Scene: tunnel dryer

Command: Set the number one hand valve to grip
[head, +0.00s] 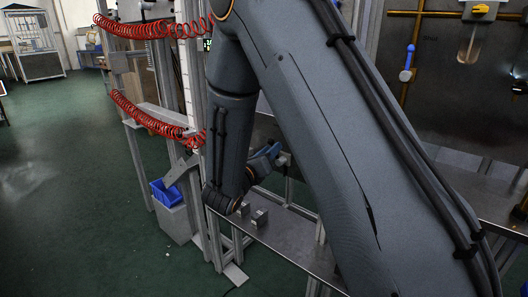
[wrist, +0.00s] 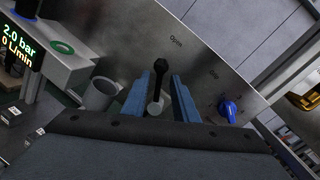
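A hand valve lever with a black knob and stem (wrist: 160,70) and a pale round base (wrist: 156,106) stands out from a grey metal panel (wrist: 205,50) in the wrist view. The word "Open" is printed above and right of the knob, and "Grip" farther right. The lever points up in the picture, nearer "Open" than "Grip". I see no number on it. My gripper (wrist: 160,90) is open, its two blue fingers on either side of the lever, with gaps visible.
A blue knob (wrist: 229,108) sits close right of my fingers, and a grey cup-like cylinder (wrist: 99,94) close left. A display (wrist: 19,44) reads 2.0 bar, 0 L/min. Red coiled hoses (head: 150,118) and a blue bin (head: 166,193) stand left of my arm.

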